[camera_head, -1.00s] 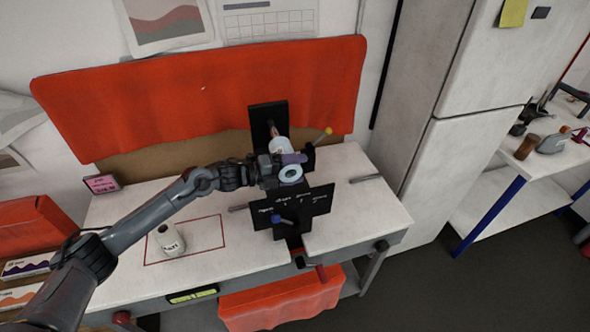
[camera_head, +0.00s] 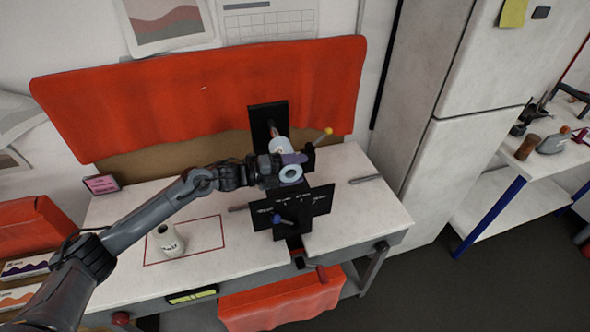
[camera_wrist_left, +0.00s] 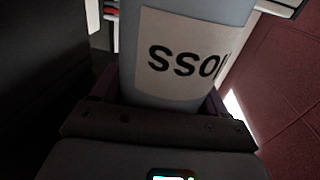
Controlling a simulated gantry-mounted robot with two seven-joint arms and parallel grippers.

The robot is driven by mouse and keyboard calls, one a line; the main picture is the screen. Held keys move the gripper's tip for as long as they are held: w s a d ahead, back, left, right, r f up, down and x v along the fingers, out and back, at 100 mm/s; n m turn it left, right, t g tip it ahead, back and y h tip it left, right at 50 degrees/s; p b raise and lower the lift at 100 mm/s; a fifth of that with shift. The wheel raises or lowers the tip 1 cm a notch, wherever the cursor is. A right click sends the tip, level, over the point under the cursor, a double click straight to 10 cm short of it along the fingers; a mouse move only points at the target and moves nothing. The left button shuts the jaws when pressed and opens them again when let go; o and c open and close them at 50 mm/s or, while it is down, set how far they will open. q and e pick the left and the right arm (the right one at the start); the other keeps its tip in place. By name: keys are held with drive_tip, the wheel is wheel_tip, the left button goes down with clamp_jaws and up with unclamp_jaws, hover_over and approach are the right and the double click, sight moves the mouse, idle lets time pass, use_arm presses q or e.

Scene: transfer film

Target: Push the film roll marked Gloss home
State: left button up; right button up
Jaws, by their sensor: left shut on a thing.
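The film roll marked Gloss (camera_head: 291,174) is a pale cylinder lying on its side at the black machine, with its round open end facing the front. My left gripper (camera_head: 284,165) is shut around the roll from the left. Behind it a white cylindrical part (camera_head: 280,147) lies in line with a reddish shaft by the upright black back plate (camera_head: 262,115). How far the roll sits on the shaft is hidden. My right gripper is not in view.
A black marked panel (camera_head: 318,201) and blue knob (camera_head: 277,219) are in front. The bench's right end is mostly clear.

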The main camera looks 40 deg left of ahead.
use_arm(q)
drive_tip(key=shift+w+a, duration=0.2)
drive_tip(key=shift+w+a+b, duration=0.35)
drive_tip(key=shift+a+b, duration=0.1)
drive_tip(key=shift+b, duration=0.3)
drive_tip(key=shift+w+a+b, duration=0.9)
drive_tip(key=shift+a+b, duration=0.3)
drive_tip(key=shift+b, duration=0.05)
drive_tip(key=shift+a+r, duration=0.1)
drive_tip(key=shift+w, duration=0.1)
drive_tip(key=shift+w+a+b, duration=0.1)
drive_tip(key=shift+a+b, duration=0.05)
drive_tip(key=shift+b, duration=0.15)
drive_tip(key=shift+w+a+b, duration=0.6)
drive_tip(key=shift+a+b, duration=0.2)
drive_tip(key=shift+w+a+b, duration=0.65)
drive_tip(key=shift+a+b, duration=0.1)
drive_tip(key=shift+a, duration=0.15)
